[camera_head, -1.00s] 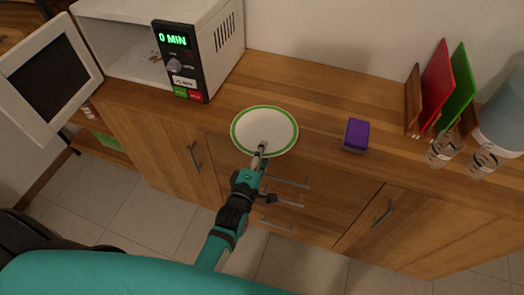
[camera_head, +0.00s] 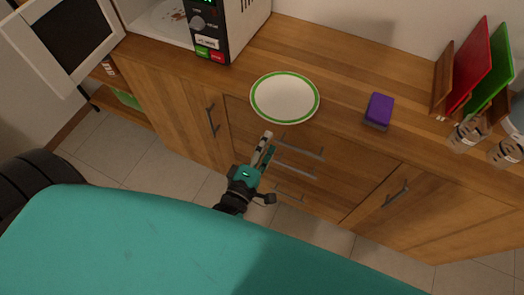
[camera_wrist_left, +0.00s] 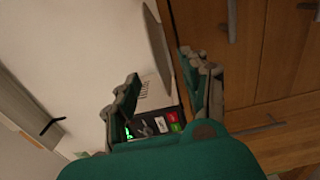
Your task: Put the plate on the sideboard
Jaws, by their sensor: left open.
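The white plate with a green rim (camera_head: 285,97) lies flat on the wooden sideboard top (camera_head: 340,62), close to its front edge. It appears nearly edge-on in the left wrist view (camera_wrist_left: 157,45). My left gripper (camera_head: 266,142) is open and empty, in front of the drawers and apart from the plate. Its spread fingers also show in the left wrist view (camera_wrist_left: 160,66), with nothing between them. My right gripper is not in view.
A microwave (camera_head: 236,28) with its door (camera_head: 68,48) open stands left of the plate. A purple sponge (camera_head: 379,109) lies to the right. Red (camera_head: 470,65) and green (camera_head: 494,85) boards and glass jars (camera_head: 467,136) stand further right. Drawer handles protrude near my gripper.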

